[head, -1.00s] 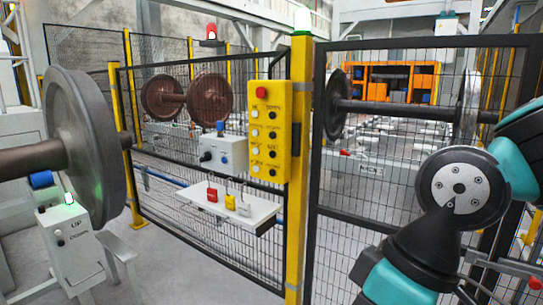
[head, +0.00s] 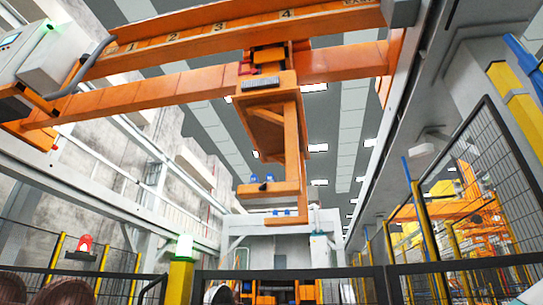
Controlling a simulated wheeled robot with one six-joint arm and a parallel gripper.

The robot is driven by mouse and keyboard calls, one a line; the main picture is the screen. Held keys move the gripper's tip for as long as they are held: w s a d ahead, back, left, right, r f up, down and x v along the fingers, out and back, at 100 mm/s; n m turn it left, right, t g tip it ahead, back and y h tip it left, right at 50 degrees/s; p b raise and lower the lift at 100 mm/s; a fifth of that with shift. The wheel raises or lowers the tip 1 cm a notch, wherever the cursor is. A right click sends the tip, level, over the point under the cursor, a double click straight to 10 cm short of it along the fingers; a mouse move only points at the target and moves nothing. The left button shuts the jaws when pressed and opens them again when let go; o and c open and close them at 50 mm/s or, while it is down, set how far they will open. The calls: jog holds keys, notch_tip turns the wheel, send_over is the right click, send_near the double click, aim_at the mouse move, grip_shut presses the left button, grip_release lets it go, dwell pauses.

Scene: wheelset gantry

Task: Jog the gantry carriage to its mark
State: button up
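The orange gantry carriage (head: 266,84) hangs on the overhead orange beams, a little right of the picture's middle. Its orange frame (head: 293,150) reaches down to a lower arm with blue parts (head: 262,187). The front beam (head: 215,38) carries the numbers 1, 2, 3 and 4 from left to right. The carriage appears below the number 4 (head: 285,14), slightly to its left; the low angle hides whether it lines up exactly. The yellow button panel and my gripper are out of view.
A lit green-white beacon (head: 184,247) tops the yellow post (head: 179,281) at the bottom. Dark mesh fence (head: 455,190) stands at the right. A red lamp (head: 84,243) is at the lower left. A grey box with a green light (head: 30,42) sits at the beam's left end.

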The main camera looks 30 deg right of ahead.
grip_shut()
dwell(1.7)
